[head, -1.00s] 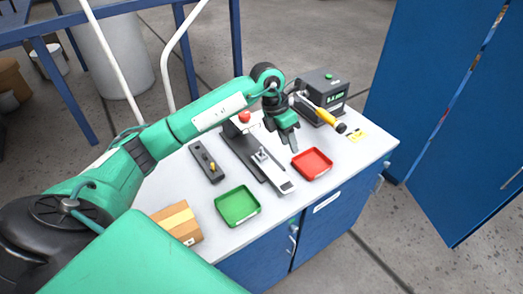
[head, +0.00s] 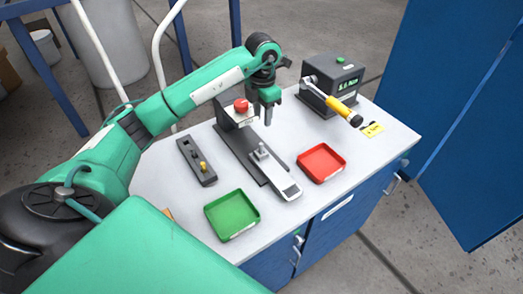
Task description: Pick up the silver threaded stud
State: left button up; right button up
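My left gripper (head: 263,117) points down above the bench, between the red button of the dark fixture and the red tray. It is seen small and from the side, so I cannot tell whether its fingers are apart. Nothing is seen in it. A small silver upright piece (head: 262,152) stands on the long dark and light fixture (head: 283,184) below it; whether this is the threaded stud is too small to tell. A narrow dark block (head: 192,150) to the left carries a small gold post (head: 203,167). My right gripper is out of view.
A green tray (head: 232,214) lies in front and a red tray (head: 321,162) to the right. A black box with a green display (head: 331,86) and a yellow-handled tool (head: 343,109) stand at the back right. Blue cabinets (head: 450,110) stand beyond the bench's right side.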

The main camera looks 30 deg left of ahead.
aim_at(261, 144)
pick_arm(q)
jog(key=f+p, duration=0.1)
jog(key=f, duration=0.2)
jog(key=f+p, duration=0.1)
jog(key=f, duration=0.3)
jog(key=shift+s+d+f, duration=0.1)
jog(key=shift+s+f, duration=0.1)
jog(key=shift+f+p, duration=0.35)
jog(key=shift+p, duration=0.15)
jog(key=f, duration=0.1)
jog(key=f+p, duration=0.2)
jog(key=f, duration=0.1)
jog(key=shift+s, duration=0.25)
jog(key=shift+f, duration=0.4)
jog(key=shift+c, duration=0.5)
grip_shut()
